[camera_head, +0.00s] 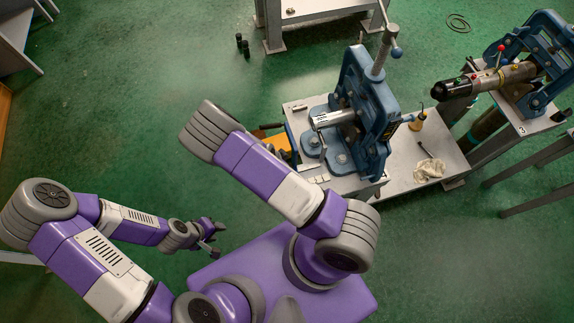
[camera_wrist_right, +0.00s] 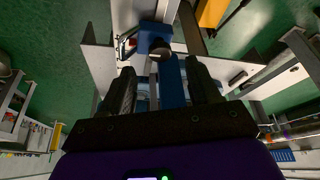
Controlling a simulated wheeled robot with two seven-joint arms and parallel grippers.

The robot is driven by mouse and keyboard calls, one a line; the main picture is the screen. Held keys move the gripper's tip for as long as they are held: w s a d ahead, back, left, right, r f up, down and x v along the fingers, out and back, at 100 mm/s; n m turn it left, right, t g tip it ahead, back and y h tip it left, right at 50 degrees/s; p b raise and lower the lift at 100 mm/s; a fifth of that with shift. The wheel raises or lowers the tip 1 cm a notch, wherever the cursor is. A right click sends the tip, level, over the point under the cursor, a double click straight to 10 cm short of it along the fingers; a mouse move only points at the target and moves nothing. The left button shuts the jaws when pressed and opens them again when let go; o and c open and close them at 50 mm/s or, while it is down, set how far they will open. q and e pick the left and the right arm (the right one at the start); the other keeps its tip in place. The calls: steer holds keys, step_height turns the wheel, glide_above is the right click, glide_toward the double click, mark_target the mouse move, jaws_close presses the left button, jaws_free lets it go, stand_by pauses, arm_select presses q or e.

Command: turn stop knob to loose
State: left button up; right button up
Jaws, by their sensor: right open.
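A blue pipe vise (camera_head: 364,105) stands on a grey table at the centre right, with a metal pipe (camera_head: 333,118) in it. I cannot make out for sure which part is the stop knob. In the right wrist view, a dark round knob (camera_wrist_right: 159,54) shows on a blue part, with a red piece (camera_wrist_right: 131,43) to its left. My right gripper (camera_wrist_right: 163,84) is open, its dark fingers on either side of a blue bar; I cannot tell whether they touch it. My left gripper (camera_head: 213,239) is small, apart from the vise, and looks open and empty.
A second blue vise (camera_head: 532,60) with a dark cylinder (camera_head: 450,88) stands on another table at the right. A white cloth (camera_head: 429,170) and a small yellowish bottle (camera_head: 417,121) are on the low shelf near the first vise. Green floor is free at the left.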

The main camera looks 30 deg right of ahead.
steer(key=x, duration=0.5)
steer(key=shift+a, duration=0.1)
steer(key=c, duration=1)
steer(key=shift+s+f+n+t+b, duration=0.15)
steer(key=shift+n+t+b, duration=0.15)
steer(key=shift+n+b, duration=0.6)
steer(key=shift+c, duration=0.2)
steer(key=n+t+b, duration=0.1)
steer(key=n, duration=0.1)
steer(key=shift+n+y, duration=0.3)
steer(key=shift+n, duration=0.1)
steer(key=o, duration=1)
